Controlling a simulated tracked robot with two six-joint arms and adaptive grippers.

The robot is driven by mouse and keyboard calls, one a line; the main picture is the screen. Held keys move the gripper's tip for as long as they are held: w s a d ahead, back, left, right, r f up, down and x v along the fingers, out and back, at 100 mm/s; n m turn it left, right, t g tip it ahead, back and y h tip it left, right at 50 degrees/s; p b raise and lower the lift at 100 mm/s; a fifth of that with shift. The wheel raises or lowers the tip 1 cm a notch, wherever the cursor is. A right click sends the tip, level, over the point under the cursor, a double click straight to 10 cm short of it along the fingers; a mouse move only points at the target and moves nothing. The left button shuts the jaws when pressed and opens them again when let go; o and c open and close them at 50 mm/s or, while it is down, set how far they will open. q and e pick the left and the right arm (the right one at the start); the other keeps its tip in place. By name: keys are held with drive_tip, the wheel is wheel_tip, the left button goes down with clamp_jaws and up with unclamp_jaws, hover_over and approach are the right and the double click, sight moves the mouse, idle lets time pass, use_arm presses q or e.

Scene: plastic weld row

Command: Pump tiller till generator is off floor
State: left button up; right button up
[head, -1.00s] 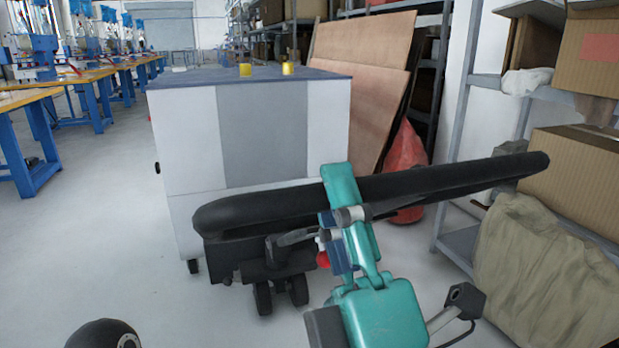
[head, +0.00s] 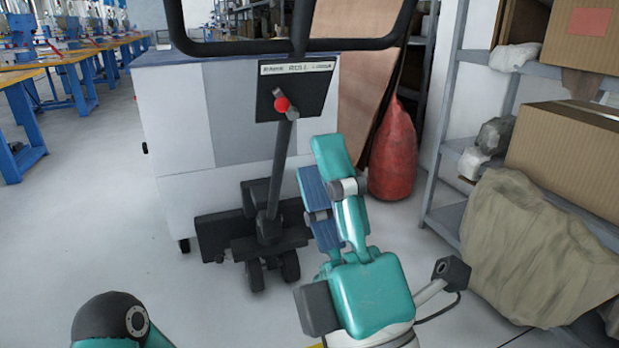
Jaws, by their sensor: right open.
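The tiller's black loop handle (head: 345,44) stands high at the top of the head view, its upper part cut off. Its shaft (head: 281,165) runs down to the black wheeled pump base (head: 262,238), and a red knob sits on its label plate. The generator, a white and grey cabinet (head: 178,125), stands behind the base. A caster shows under its left corner; I cannot tell whether it clears the floor. My teal right gripper (head: 320,170) is open and empty, right of the shaft and below the handle, apart from both. My left gripper is out of view.
A shelf rack with cardboard boxes (head: 567,150) and a draped brown cloth (head: 540,245) stands close on the right. A red sack (head: 394,155) leans by wooden boards behind. Blue workbenches (head: 70,75) line the left. The floor at left is clear.

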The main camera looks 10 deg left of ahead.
wheel_tip(320, 180, up, 10)
drive_tip(key=shift+f, duration=0.15)
idle(0.3)
drive_tip(key=shift+w, duration=0.1)
